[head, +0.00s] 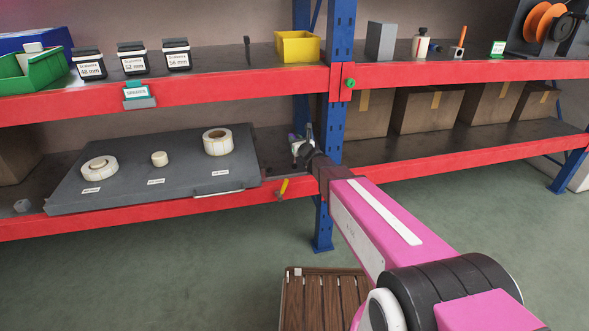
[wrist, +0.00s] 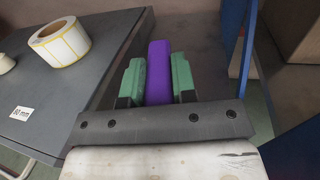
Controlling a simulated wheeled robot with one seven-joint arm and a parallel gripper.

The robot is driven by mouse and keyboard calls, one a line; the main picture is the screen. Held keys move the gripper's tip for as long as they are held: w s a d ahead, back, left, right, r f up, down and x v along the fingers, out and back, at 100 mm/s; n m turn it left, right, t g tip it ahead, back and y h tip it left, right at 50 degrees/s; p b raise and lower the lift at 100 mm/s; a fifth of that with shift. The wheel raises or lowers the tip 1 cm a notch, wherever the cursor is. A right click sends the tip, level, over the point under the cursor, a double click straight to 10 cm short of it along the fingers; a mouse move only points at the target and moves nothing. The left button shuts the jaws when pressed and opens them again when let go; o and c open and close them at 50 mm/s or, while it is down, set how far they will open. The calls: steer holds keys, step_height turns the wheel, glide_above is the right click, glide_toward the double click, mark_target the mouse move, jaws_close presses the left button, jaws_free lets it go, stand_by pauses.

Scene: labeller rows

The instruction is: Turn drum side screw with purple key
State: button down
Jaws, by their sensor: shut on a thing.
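The purple key (wrist: 159,72) is a straight purple bar between the two green fingers of my gripper (wrist: 157,78) in the wrist view. The fingers are shut on it, one on each side, and its far end points ahead. In the head view my gripper (head: 301,143) is over the lower shelf, just right of the grey board and by the blue post. A speck of purple shows there. I cannot make out a drum side screw in either view. A dark machine with orange reels (head: 545,22) stands at the upper right shelf's end.
The blue post (head: 334,120) stands close on the right. Above are black jars (head: 132,58), a yellow bin (head: 297,46) and a green bin (head: 35,72). Cartons (head: 430,111) fill the right lower shelf.

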steer(key=shift+y, duration=0.3)
steer(key=shift+w+d+n+g+y, duration=0.1)
steer(key=shift+w+n+g+y, duration=0.05)
steer(key=shift+n+g+y, duration=1.15)
steer(key=shift+n+y, duration=0.2)
steer(key=shift+y, duration=0.1)
steer(key=shift+f, duration=0.1)
steer(key=shift+f+m+t+h, duration=0.25)
steer(key=shift+m+t+h, duration=0.45)
steer(key=shift+h, duration=0.1)
steer(key=shift+f, duration=0.85)
steer(key=shift+s, duration=0.2)
steer(key=shift+m+t+h, duration=0.5)
steer(key=shift+m+h, duration=0.1)
steer(key=shift+h, duration=0.2)
steer(key=shift+m+t+h, duration=0.4)
steer(key=shift+m+h, duration=0.2)
steer(key=shift+h, duration=0.2)
